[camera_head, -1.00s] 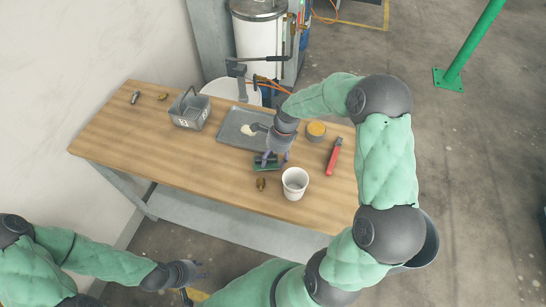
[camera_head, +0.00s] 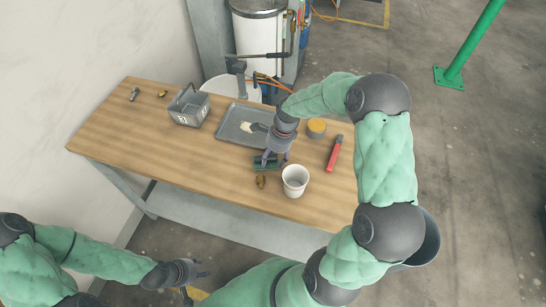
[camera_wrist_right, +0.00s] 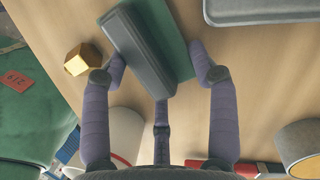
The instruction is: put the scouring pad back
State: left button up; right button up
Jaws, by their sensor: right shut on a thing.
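The scouring pad, a green slab with a dark grey block along it, lies at the table's front middle in the head view (camera_head: 264,166). It also shows in the right wrist view (camera_wrist_right: 150,50). My right gripper (camera_wrist_right: 160,68) is over it, shut on it, with one finger at the grey block's side and another at the green edge. The pad looks to be at or very near the table top; I cannot tell if it is lifted. My left gripper (camera_head: 200,270) is off the table's front edge at lower left, empty, its fingers looking apart.
A white cup (camera_head: 295,181), a brass fitting (camera_head: 260,182), a yellow-topped tin (camera_head: 316,128) and a red-handled tool (camera_head: 334,153) stand close by. The table's left part is mostly clear.

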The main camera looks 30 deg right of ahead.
jog(key=shift+s+a+f, duration=0.15)
jog(key=shift+s+f, duration=0.05)
jog(key=shift+f, duration=0.4)
jog(key=shift+s+a+f+b, duration=0.1)
jog(key=shift+s+f+b, duration=0.15)
jog(key=shift+b, duration=0.1)
jog(key=o, duration=1.4)
jog(key=shift+f, duration=0.15)
jog(key=shift+c, duration=0.2)
jog(key=shift+w, duration=0.3)
jog(key=shift+d+r, duration=0.2)
jog(key=shift+r, duration=0.1)
